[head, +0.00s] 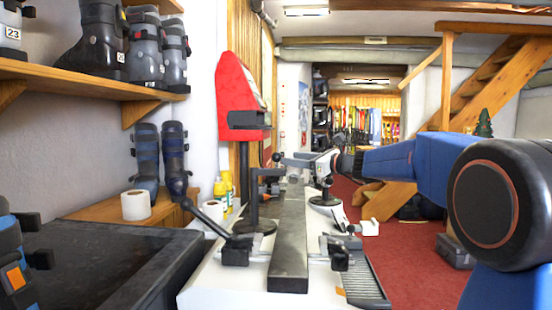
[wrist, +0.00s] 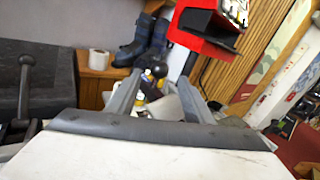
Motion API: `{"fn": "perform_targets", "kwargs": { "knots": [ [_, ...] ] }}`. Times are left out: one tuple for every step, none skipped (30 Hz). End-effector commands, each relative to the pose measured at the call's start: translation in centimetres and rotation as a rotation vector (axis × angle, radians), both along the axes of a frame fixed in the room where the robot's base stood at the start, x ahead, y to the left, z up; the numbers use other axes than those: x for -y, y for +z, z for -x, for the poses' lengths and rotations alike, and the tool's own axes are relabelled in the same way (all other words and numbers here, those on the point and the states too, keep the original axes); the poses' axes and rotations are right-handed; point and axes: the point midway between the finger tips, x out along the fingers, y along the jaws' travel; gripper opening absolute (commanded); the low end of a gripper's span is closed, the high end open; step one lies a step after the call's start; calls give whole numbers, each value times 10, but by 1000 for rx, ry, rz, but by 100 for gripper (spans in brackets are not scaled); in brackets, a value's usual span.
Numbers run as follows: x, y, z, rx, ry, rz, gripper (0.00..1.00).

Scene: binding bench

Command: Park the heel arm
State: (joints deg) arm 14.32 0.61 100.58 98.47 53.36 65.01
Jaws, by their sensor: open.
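My gripper (head: 296,160) is open above the far part of the bench in the head view, with my blue arm reaching in from the right. In the wrist view its two grey fingers (wrist: 157,92) stand apart, with a dark round knob (wrist: 152,68) showing between them. I cannot tell whether they touch it. A small dark knob (head: 277,157) shows by the fingertips in the head view. A black lever arm (head: 212,221) slants up left from a clamp at the bench's near end. A similar lever (wrist: 27,62) shows at the wrist view's left. Which one is the heel arm is unclear.
A long dark bar (head: 290,240) lies along the white bench (head: 215,285). A red device (head: 240,95) stands on a black post behind it. A dark counter (head: 110,255) with a paper roll (head: 136,205) behind is at left.

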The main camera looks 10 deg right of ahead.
Motion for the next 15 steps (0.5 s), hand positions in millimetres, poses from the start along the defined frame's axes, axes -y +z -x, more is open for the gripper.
{"fn": "perform_targets", "kwargs": {
  "knots": [
    [-8,0,-7,-1,4,0,47],
    [-11,-1,-12,-1,4,0,47],
    [-15,-1,-18,0,3,0,47],
    [-18,-1,-22,-1,4,0,47],
    [-22,-1,-25,-1,4,0,47],
    [-26,-1,-31,0,3,1,47],
    [-28,0,-35,0,3,1,47],
    [-31,-1,-39,0,3,1,47],
    [-36,-1,-43,-1,4,0,47],
    [-38,0,-46,0,3,1,47],
    [-40,0,-50,0,2,1,47],
    [-43,0,-53,0,2,1,47],
    [-45,0,-56,0,2,1,47],
    [-47,0,-58,0,2,0,47],
    [-49,0,-61,0,2,0,47]
  ]
}}
